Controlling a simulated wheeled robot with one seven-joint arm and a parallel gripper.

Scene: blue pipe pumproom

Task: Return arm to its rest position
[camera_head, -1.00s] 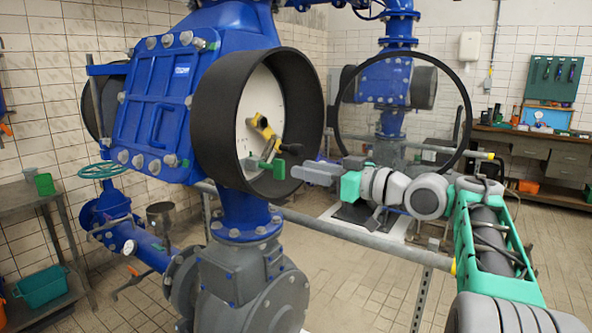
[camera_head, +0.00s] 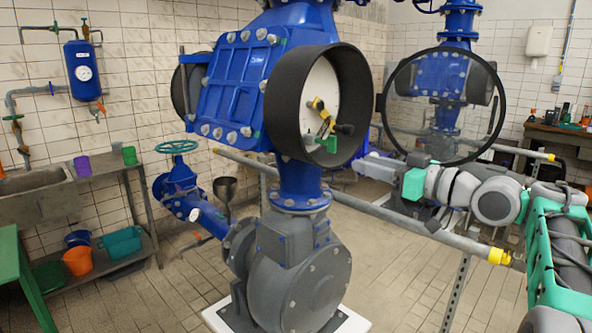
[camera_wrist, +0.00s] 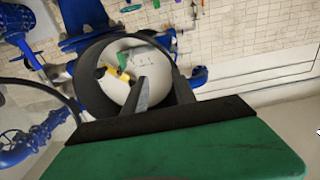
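My gripper (camera_head: 368,165) is at the end of my grey and green arm, right of and below the round gauge housing (camera_head: 283,105) in the head view. In the wrist view its two fingers (camera_wrist: 158,72) stand apart with nothing between them. Beyond them is the housing's white face (camera_wrist: 118,90), with a yellow lever (camera_wrist: 116,73). My gripper looks apart from both.
A clear round pane with a black rim (camera_head: 502,108) stands open behind my arm. A grey rail with a yellow end (camera_head: 498,256) runs below the arm. A grey pump (camera_head: 300,285) stands in front. A sink (camera_head: 35,205) and shelf are at left. Tiled floor lies between.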

